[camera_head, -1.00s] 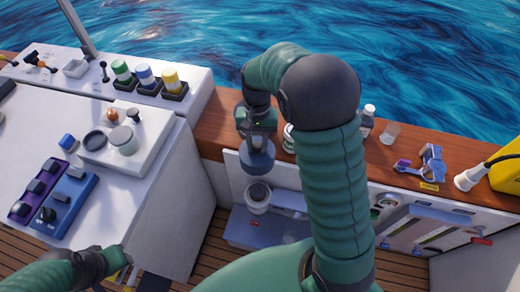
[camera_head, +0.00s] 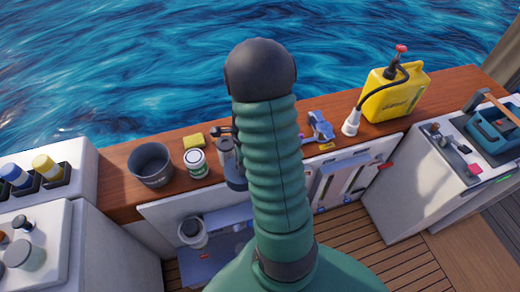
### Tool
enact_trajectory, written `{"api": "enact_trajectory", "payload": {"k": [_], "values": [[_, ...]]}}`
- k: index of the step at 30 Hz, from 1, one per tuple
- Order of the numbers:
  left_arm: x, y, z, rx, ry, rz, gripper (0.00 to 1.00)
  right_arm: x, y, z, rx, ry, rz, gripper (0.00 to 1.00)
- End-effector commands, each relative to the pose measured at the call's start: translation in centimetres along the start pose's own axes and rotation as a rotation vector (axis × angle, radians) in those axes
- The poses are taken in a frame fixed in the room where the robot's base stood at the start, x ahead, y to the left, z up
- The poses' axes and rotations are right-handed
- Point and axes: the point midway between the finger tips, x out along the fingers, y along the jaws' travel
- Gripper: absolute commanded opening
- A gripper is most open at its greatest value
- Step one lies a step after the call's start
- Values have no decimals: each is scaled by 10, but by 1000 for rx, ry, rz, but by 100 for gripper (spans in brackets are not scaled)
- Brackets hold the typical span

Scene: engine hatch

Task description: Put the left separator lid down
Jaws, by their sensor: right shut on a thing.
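My right gripper (camera_head: 230,158) is largely hidden behind my own right arm, which rises through the middle of the view. It is shut on the separator lid (camera_head: 235,182), a dark blue-grey piece showing just left of the arm, near the front edge of the wooden ledge. I cannot tell whether the lid touches anything beneath it. A white separator cup with a dark round top (camera_head: 191,232) stands in the open hatch, lower left of the lid. My arm covers part of the hatch to its right. My left gripper is out of view.
The wooden ledge (camera_head: 118,183) holds a grey pot (camera_head: 151,165), a can (camera_head: 196,164), a yellow sponge (camera_head: 193,141), a blue tool (camera_head: 320,128) and a yellow jerrycan (camera_head: 395,95). White consoles flank the hatch. A blue toolbox (camera_head: 493,130) is at right.

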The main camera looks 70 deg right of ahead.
Motion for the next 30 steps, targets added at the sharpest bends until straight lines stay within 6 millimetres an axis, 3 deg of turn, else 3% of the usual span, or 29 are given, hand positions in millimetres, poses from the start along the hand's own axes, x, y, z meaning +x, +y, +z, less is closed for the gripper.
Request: {"api": "enact_trajectory", "payload": {"k": [1,4,11,30], "values": [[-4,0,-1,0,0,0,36,-3,4,-18,121,1,-11,0],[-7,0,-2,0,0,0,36,-3,12,-44,327,2,-34,0],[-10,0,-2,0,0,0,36,-2,19,-70,539,5,-57,0],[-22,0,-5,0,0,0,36,6,-86,-96,540,4,-59,0]]}}
